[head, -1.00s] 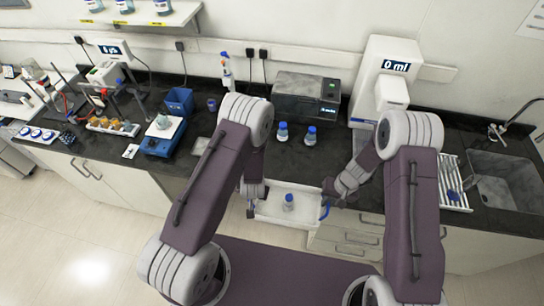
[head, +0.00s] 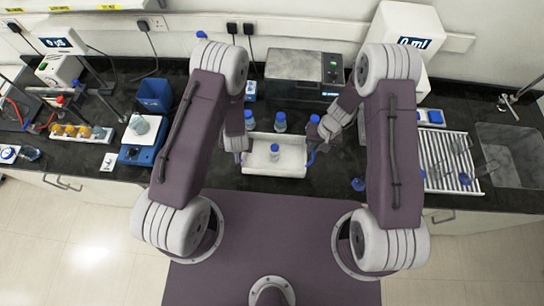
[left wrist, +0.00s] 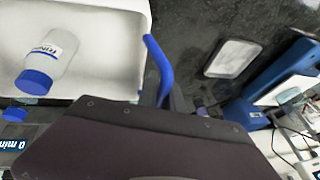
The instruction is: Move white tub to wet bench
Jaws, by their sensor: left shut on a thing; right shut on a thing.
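The white tub (head: 262,168) is between my two arms in the head view, over the front of the black bench top (head: 215,172). I cannot tell if it touches the bench. A blue-capped bottle (head: 274,153) stands in it; in the left wrist view the bottle (left wrist: 50,55) has a label, and the tub's wall (left wrist: 120,92) shows beside it. My left gripper (head: 240,155) is shut on the tub's left handle, a blue bar (left wrist: 158,62). My right gripper (head: 312,152) is shut on the blue handle at the right end.
Blue-capped bottles (head: 281,122) stand close behind the tub. A small blue-capped item (head: 358,184) lies to its right. Farther right are a white drying rack (head: 450,165) and a sink (head: 515,150). A blue scale-like device (head: 140,145) and blue bin (head: 155,95) stand left.

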